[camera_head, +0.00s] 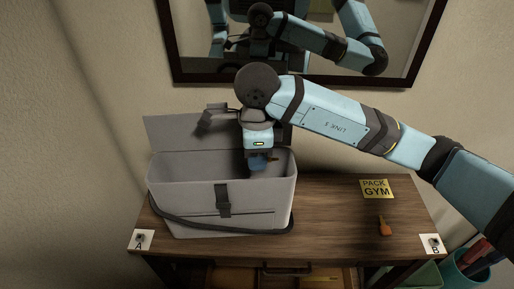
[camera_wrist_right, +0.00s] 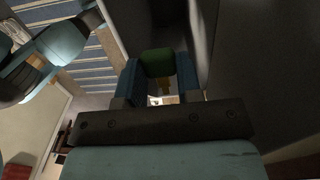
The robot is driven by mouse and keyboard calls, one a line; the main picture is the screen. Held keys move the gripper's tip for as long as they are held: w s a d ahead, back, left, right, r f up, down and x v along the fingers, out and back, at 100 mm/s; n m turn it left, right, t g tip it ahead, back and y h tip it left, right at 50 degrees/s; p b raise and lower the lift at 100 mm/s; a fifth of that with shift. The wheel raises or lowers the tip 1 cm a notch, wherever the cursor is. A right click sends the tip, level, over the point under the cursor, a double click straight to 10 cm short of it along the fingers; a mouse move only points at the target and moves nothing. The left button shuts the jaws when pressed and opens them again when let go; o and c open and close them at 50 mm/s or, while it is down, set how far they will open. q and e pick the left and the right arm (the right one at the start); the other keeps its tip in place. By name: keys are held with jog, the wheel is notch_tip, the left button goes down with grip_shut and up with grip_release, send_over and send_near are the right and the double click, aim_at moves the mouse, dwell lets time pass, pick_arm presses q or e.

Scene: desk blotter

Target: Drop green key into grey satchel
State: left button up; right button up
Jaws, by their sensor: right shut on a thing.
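The grey satchel (camera_head: 180,210) stands on the left part of the desk, its lid up and its mouth open. My right gripper (camera_head: 262,165) points down into the open mouth, with its blue fingertips below the rim level at the back. In the right wrist view, my right gripper (camera_wrist_right: 159,78) is shut on the green key (camera_wrist_right: 158,61), whose green head shows between the blue fingers. A small brassy part lies below the head. In the head view the key is mostly hidden by the fingers. My left gripper is not in view.
A yellow "PACK GYM" note (camera_head: 376,189) and a small orange item (camera_head: 385,227) lie on the right of the wooden desk (camera_head: 335,220). Cards A (camera_head: 140,240) and B (camera_head: 432,244) mark the front corners. A framed mirror (camera_head: 300,82) hangs behind. A teal bin (camera_head: 462,270) stands right.

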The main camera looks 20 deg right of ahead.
jog(key=shift+f, duration=0.35)
jog(key=o, duration=1)
jog(key=shift+c, duration=0.2)
notch_tip(320, 180, up, 14)
jog(key=p, duration=0.5)
jog(key=shift+p, duration=0.4)
